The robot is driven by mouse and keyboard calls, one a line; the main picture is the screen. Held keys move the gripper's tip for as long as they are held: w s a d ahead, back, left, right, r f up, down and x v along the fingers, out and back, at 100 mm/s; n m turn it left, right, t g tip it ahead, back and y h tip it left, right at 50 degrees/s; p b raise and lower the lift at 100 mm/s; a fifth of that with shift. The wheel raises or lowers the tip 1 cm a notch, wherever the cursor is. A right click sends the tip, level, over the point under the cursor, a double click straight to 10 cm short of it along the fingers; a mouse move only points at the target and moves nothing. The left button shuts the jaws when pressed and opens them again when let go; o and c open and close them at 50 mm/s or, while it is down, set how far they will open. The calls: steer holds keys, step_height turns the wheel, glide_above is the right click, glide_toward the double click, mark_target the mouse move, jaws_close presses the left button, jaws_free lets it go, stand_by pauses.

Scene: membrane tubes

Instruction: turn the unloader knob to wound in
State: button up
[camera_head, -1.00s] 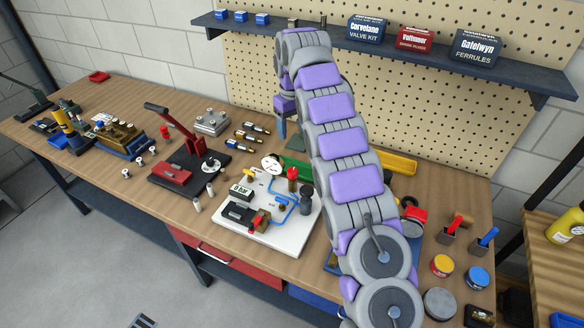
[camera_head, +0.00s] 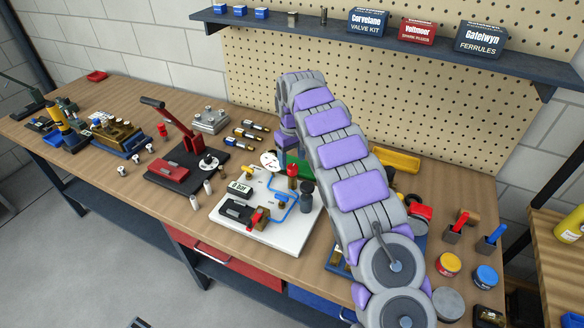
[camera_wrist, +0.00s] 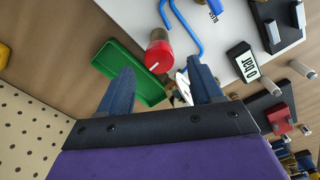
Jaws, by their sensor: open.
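A red knob with a white line on its top (camera_wrist: 158,55), apparently the unloader knob, stands upright at the edge of the white plate (camera_wrist: 224,28). In the head view the knob (camera_head: 292,170) is at the plate's far edge, beside a blue tube (camera_head: 283,198). My gripper (camera_wrist: 160,72) is open and empty. In the wrist view the knob appears between and just beyond its two blue fingertips, with no contact visible. In the head view my arm mostly hides the gripper. Any wording around the knob cannot be read.
A green tray (camera_wrist: 128,72) lies close by one finger. A white round dial (camera_head: 270,161), a dark post (camera_head: 307,192) and a "0 bar" display (camera_head: 240,188) stand around the knob. A red-handled press (camera_head: 187,150) is to the left. A pegboard (camera_head: 400,110) rises behind.

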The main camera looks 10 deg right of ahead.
mark_target(292, 166)
steer(key=shift+f, duration=1.7)
steer(key=shift+c, duration=0.5)
steer(key=c, duration=1)
steer(key=shift+o, duration=0.2)
steer(key=shift+r+p, duration=0.15)
steer(key=shift+p, duration=0.4)
steer(key=o, duration=1.1)
steer(key=shift+c, duration=0.2)
